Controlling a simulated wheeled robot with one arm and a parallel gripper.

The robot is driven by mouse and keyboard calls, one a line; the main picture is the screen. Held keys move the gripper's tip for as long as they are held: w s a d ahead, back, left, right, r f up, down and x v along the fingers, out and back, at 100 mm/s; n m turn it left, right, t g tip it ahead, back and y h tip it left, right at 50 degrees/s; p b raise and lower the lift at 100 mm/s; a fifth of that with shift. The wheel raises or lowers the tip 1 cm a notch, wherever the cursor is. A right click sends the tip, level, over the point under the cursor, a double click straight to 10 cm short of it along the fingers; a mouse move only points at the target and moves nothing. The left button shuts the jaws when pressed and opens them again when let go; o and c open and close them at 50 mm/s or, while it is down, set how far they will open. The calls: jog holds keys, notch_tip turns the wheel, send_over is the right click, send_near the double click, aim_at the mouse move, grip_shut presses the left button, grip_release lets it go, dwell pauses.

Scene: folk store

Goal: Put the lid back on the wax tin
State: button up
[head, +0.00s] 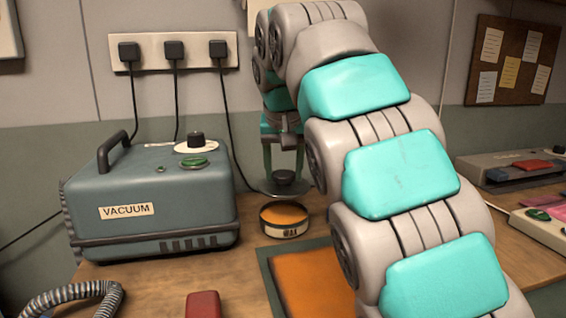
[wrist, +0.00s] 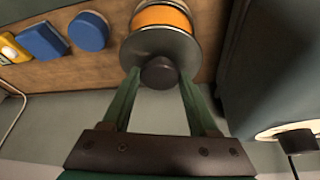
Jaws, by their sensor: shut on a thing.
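The wax tin (head: 284,222) stands open on the table, with orange wax showing inside. It also shows in the wrist view (wrist: 162,17), partly hidden by the lid. The lid (head: 271,188) is a grey disc with a dark knob; in the wrist view (wrist: 160,44) it is close to the camera. My gripper (head: 284,172) is shut on the lid's knob, and in the wrist view its two green fingers (wrist: 159,74) are on either side of the knob. The lid hangs just above the tin, apart from it in the head view and a little off its centre.
A blue-grey vacuum machine (head: 150,205) stands left of the tin. A green-edged mat with an orange middle (head: 310,280) lies in front. A red block (head: 204,304) sits at the front edge of view. Blue things (wrist: 88,31) and a yellow one show in the wrist view.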

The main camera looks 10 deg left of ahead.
aim_at(284, 184)
jog(key=shift+f+b, duration=1.15)
jog(key=shift+f, duration=1.25)
jog(key=shift+s, duration=0.15)
jog(key=shift+f, duration=0.15)
dwell(0.9)
jog(key=o, duration=1.4)
jog(key=shift+o, duration=0.5)
jog(key=shift+r+p, duration=1.15)
jog(key=shift+r, duration=0.15)
jog(key=shift+a+r, duration=0.1)
jog(key=shift+r, duration=2.1)
